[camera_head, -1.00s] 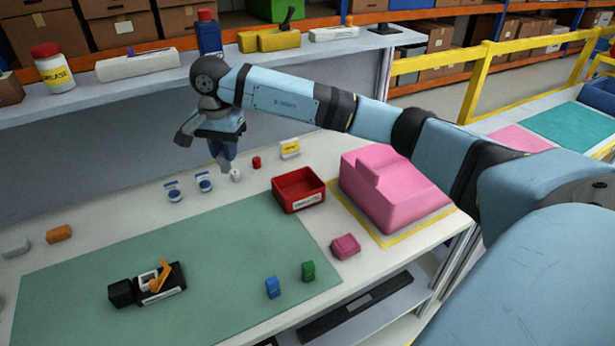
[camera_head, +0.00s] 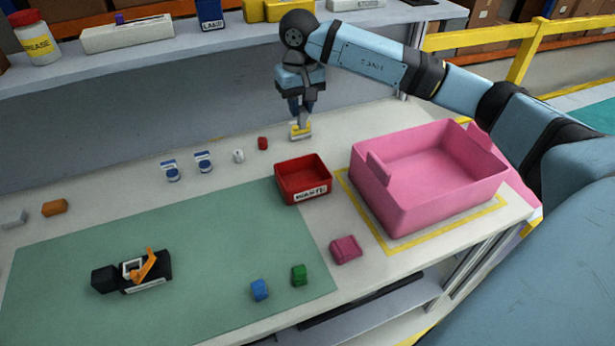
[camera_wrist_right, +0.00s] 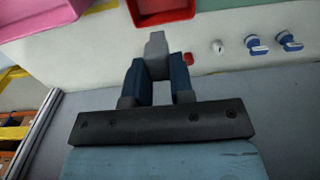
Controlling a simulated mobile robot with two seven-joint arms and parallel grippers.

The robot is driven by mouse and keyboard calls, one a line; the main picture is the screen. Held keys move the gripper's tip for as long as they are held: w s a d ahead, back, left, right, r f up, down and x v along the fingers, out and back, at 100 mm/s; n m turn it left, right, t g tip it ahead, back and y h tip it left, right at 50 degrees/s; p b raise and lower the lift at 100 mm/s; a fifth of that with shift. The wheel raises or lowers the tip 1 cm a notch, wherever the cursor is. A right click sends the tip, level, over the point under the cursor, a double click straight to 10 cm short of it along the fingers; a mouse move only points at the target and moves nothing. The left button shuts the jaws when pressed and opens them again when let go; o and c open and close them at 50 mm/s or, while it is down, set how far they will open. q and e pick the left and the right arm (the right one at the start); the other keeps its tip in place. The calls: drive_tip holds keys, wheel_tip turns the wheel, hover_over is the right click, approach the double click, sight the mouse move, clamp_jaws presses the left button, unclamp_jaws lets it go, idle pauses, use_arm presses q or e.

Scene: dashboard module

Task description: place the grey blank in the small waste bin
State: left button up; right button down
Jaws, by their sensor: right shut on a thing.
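My right gripper (camera_head: 301,116) is shut on the grey blank, which shows between its fingers in the wrist view (camera_wrist_right: 156,48). In the head view the blank is hard to make out, as it overlaps a small yellow-and-white item (camera_head: 300,132). The small red waste bin (camera_head: 314,191), with a white WASTE label, stands in front of the gripper and slightly to its right. Its edge also shows at the top of the wrist view (camera_wrist_right: 163,18). The gripper and blank are apart from the bin. My left gripper is not in view.
A large pink tote (camera_head: 418,208) stands right of the bin. A red cap (camera_head: 263,143), a small white piece (camera_head: 238,156) and two blue-and-white containers (camera_head: 204,162) line the back. A pink block (camera_head: 345,249) lies in front. The green mat (camera_head: 215,240) has clear areas.

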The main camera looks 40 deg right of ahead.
wheel_tip(320, 180, down, 19)
drive_tip(key=shift+f+p, duration=0.15)
drive_tip(key=shift+p, duration=0.6)
drive_tip(key=shift+f, duration=0.2)
drive_tip(key=shift+f+b, duration=0.25)
drive_tip(key=shift+b, duration=0.1)
drive_tip(key=c, duration=1)
unclamp_jaws()
drive_tip(key=shift+r, duration=0.1)
drive_tip(key=shift+r, duration=0.1)
